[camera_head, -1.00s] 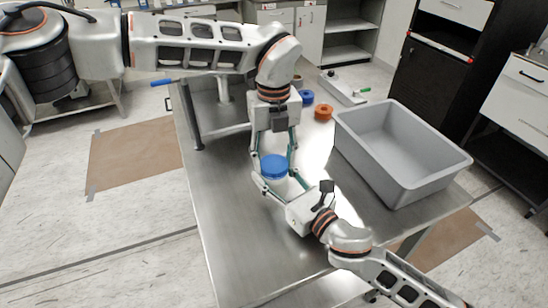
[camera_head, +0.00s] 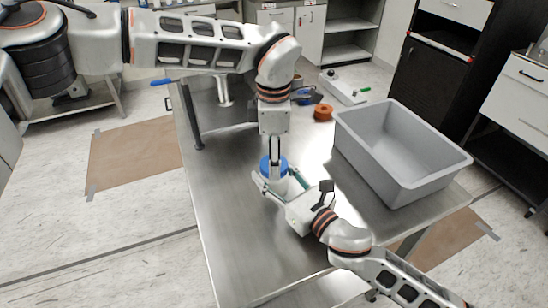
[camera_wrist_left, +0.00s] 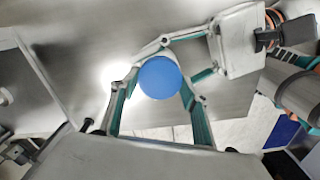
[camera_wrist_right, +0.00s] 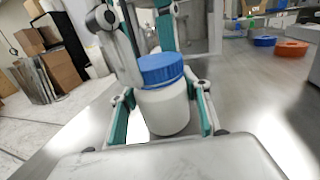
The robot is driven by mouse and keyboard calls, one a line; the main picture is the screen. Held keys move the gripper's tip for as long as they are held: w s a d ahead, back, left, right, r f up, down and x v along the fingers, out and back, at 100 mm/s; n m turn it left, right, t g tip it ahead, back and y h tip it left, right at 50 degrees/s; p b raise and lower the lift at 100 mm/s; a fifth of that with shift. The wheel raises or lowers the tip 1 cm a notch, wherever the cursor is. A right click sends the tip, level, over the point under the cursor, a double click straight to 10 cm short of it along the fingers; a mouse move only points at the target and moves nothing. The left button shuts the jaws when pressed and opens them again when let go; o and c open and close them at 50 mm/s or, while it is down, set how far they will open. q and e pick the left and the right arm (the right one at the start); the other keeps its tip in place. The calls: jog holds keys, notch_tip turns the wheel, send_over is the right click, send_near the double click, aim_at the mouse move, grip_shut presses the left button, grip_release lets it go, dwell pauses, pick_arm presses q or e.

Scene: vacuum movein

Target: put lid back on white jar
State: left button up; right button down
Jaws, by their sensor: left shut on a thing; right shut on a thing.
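The white jar (camera_wrist_right: 166,108) stands upright on the metal table in the right wrist view, with the blue lid (camera_wrist_right: 161,69) on its top. My right gripper (camera_head: 272,187) is shut around the jar's body from the front right. My left gripper (camera_head: 273,163) comes straight down from above and is shut on the blue lid, with fingers on opposite sides of it. The lid shows as a round blue disc in the left wrist view (camera_wrist_left: 160,78). I cannot tell whether its thread is engaged. In the head view, the fingers partly hide lid and jar.
A large grey bin (camera_head: 345,130) stands on the table to the right. An orange ring-shaped thing (camera_head: 323,112) and a blue one (camera_head: 304,94), partly hidden, lie behind the grippers. The metal table (camera_head: 235,230) is clear at the front left.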

pick_arm(q)
jog(key=m, duration=0.3)
jog(key=shift+m, duration=0.3)
jog(key=m, duration=0.4)
jog(key=shift+m, duration=0.3)
jog(key=o, duration=1.3)
notch_tip(320, 180, up, 12)
pick_arm(e)
jog(key=c, duration=1)
grip_release()
